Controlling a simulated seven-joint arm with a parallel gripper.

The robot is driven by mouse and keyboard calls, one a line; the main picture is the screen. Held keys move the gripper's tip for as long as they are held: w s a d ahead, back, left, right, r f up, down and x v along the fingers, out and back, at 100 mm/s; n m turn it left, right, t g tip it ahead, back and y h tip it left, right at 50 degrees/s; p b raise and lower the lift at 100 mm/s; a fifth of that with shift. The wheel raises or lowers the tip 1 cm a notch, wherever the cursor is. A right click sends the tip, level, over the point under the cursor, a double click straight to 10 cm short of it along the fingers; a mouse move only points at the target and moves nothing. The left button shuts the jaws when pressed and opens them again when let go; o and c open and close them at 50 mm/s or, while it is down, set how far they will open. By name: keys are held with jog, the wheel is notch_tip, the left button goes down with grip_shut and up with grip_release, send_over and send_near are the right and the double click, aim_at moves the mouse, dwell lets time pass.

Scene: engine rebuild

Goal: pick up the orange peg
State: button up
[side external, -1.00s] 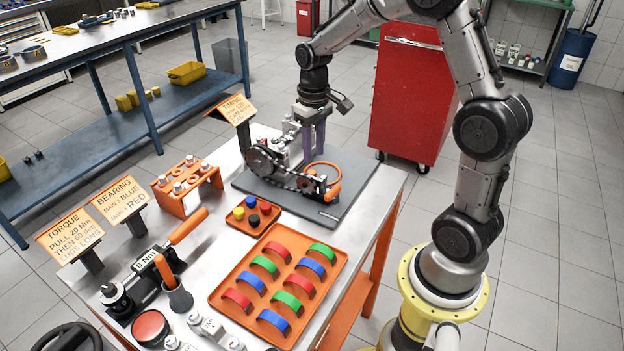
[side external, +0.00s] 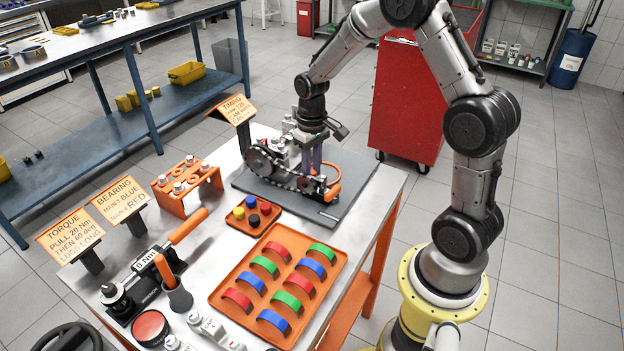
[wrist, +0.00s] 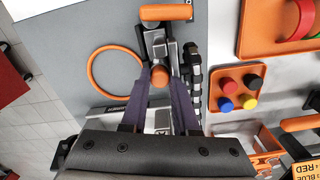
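The orange peg (wrist: 160,76) shows end-on as a small round orange top in the wrist view, on the engine assembly (wrist: 158,48). My gripper (wrist: 160,70) points down over it, with one purple finger on each side of the peg. The fingers look apart, with thin gaps beside the peg; contact is not clear. In the side external view my gripper (side external: 312,168) is low at the engine assembly (side external: 285,165).
An orange ring (wrist: 90,72) lies left of the fingers, and an orange handle (wrist: 166,12) lies beyond them. A small tray (side external: 240,222) of coloured caps and a larger tray (side external: 222,300) of coloured shells stand nearby. The grey mat (side external: 350,165) has free room at right.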

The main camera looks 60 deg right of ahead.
grip_shut()
notch_tip(320, 180, up, 10)
dwell(0.6)
